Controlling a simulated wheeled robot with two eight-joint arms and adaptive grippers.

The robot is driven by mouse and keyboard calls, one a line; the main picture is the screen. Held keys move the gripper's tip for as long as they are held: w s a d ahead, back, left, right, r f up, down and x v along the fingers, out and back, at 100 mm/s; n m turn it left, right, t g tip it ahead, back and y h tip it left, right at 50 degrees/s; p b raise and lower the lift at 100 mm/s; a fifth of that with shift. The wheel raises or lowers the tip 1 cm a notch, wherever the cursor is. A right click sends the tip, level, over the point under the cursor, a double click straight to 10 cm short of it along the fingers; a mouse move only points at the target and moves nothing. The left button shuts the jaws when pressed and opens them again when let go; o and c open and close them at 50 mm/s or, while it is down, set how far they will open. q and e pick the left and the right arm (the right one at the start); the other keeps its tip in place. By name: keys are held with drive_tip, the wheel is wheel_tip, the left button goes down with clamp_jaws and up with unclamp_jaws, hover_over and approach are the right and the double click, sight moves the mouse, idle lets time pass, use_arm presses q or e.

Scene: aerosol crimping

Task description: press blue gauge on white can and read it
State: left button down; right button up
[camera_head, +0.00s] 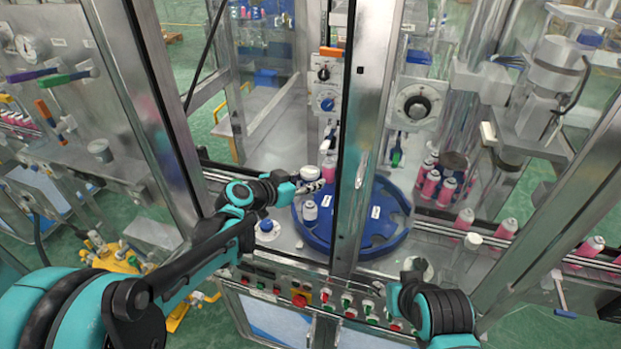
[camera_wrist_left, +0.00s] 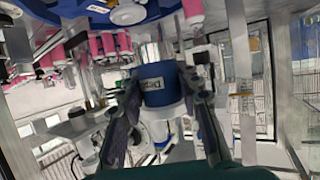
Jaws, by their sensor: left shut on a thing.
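My left gripper (camera_head: 318,186) is shut on the blue gauge (camera_wrist_left: 163,84), a short blue cylinder with a white band and a white label. In the left wrist view the gauge sits between the two fingers (camera_wrist_left: 160,105). In the head view its pale top (camera_head: 310,173) shows beside the fingertips, above the blue turntable (camera_head: 379,245). A small white can (camera_head: 310,210) stands on the turntable, just below and apart from the gripper. The gauge's reading cannot be made out. My right arm is at the lower right; its fingers are not clear.
A metal frame post (camera_head: 352,150) stands upright close to the right of my left gripper. Pink cans (camera_head: 447,187) stand behind the turntable at right. A control panel (camera_head: 300,300) with knobs runs along the front. A white round item (camera_head: 266,228) is left of the turntable.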

sight(310, 202)
use_arm(q)
drive_tip(key=shift+w+f+b, duration=0.1)
drive_tip(key=shift+f+b, duration=0.3)
drive_tip(key=shift+f, duration=0.35)
drive_tip(key=shift+f+b, duration=1.05)
drive_tip(key=shift+f, duration=0.3)
drive_tip(key=shift+f+b, duration=0.95)
idle(1.0)
drive_tip(key=shift+r, duration=0.15)
drive_tip(key=shift+r+p, duration=2)
drive_tip(key=shift+r, duration=0.4)
drive_tip(key=s+a+p, duration=0.1)
drive_tip(key=s+a, duration=1)
drive_tip(key=s, duration=0.1)
drive_tip(key=shift+s+a, duration=0.3)
